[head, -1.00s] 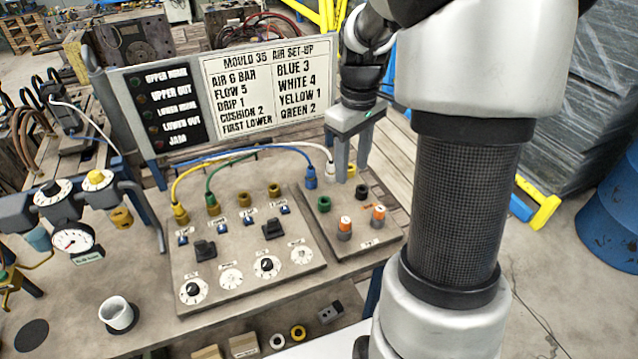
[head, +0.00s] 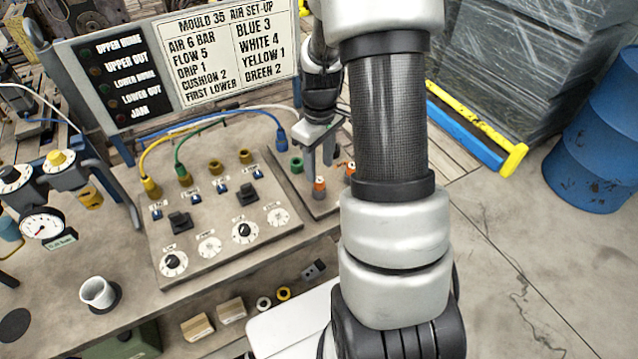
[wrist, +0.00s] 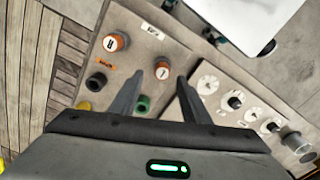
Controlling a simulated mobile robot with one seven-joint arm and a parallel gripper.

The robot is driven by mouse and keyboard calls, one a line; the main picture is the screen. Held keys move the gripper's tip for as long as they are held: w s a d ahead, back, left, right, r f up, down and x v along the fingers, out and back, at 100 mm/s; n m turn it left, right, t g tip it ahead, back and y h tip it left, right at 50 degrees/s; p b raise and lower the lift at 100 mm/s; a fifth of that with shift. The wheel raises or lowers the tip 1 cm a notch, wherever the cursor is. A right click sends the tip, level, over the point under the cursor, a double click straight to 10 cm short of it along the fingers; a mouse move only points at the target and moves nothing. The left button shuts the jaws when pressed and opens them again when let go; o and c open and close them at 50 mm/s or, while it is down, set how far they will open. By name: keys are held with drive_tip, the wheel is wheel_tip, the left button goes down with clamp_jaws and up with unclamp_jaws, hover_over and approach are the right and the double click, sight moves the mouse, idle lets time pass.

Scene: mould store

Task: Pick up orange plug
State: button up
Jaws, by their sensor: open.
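Two orange plugs with pale marked tops stand on the small right-hand panel. The left one in the head view (head: 319,188) appears to be the one just beyond my fingertips in the wrist view (wrist: 162,70). The other orange plug (head: 350,170) is farther right, partly behind my arm; it shows at upper left in the wrist view (wrist: 115,42). My gripper (wrist: 160,80) is open and empty; it also shows in the head view (head: 318,168). Its fingers point down near the first plug, one to each side in the wrist picture. I cannot tell their height above the panel.
A green socket (head: 297,164) and a black one (wrist: 95,82) sit beside the plugs. The main panel (head: 205,262) with dials, switches and coloured hoses lies to the left. A sign board (head: 205,55) stands behind. A white cup (head: 97,292) stands at the bench's left.

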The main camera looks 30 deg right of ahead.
sight(318, 179)
drive_tip(key=f, duration=0.4)
drive_tip(key=shift+a+f, duration=0.2)
drive_tip(key=shift+f, duration=0.05)
drive_tip(key=shift+c, duration=0.5)
clamp_jaws()
drive_tip(key=shift+r, duration=0.15)
